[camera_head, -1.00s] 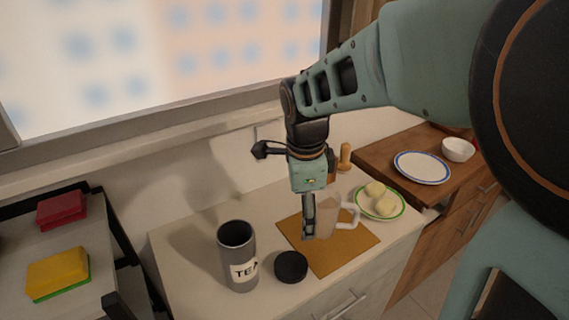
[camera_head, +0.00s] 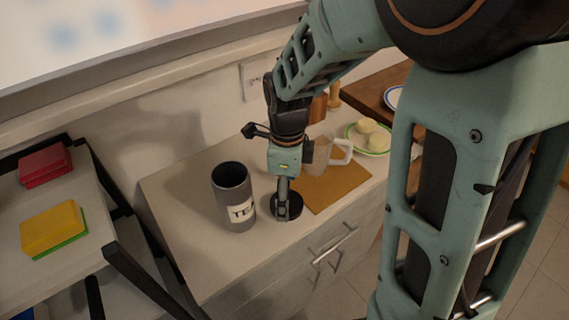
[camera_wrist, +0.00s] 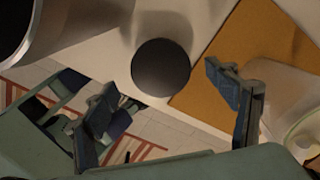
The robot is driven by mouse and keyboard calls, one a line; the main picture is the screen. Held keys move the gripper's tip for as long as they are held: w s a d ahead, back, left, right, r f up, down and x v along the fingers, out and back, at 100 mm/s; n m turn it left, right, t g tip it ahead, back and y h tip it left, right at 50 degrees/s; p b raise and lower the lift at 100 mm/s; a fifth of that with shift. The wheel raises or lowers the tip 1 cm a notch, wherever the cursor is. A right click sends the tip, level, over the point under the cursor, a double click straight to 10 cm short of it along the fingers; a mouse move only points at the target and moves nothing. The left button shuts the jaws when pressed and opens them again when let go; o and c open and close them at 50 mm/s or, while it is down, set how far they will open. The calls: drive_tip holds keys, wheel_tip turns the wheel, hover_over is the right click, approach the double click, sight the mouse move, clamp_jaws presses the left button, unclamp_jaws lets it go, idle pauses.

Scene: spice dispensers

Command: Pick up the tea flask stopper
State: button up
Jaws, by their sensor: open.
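The tea flask stopper is a round black disc (camera_head: 293,207) lying on the white counter, just right of the grey tea flask (camera_head: 232,192). The flask stands upright with its top open and a "TEA" label on its side. My gripper (camera_head: 283,209) points down over the stopper in the head view and hides part of it. In the wrist view the stopper (camera_wrist: 161,67) shows whole, ahead of and between the two spread fingers (camera_wrist: 163,88). The fingers are open and empty. I cannot tell the exact height of the fingertips above the stopper.
An orange-brown board (camera_head: 335,188) with a clear mug (camera_head: 322,155) lies right of the stopper. A plate with round pale food (camera_head: 370,135) is behind it. The counter's front edge and a drawer handle (camera_head: 335,247) are close in front. A shelf with sponges (camera_head: 52,228) stands left.

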drive_tip(key=shift+f, duration=1.4)
drive_tip(key=c, duration=1)
drive_tip(key=shift+w+r, duration=0.1)
drive_tip(key=shift+r, duration=0.1)
drive_tip(key=shift+c, duration=0.2)
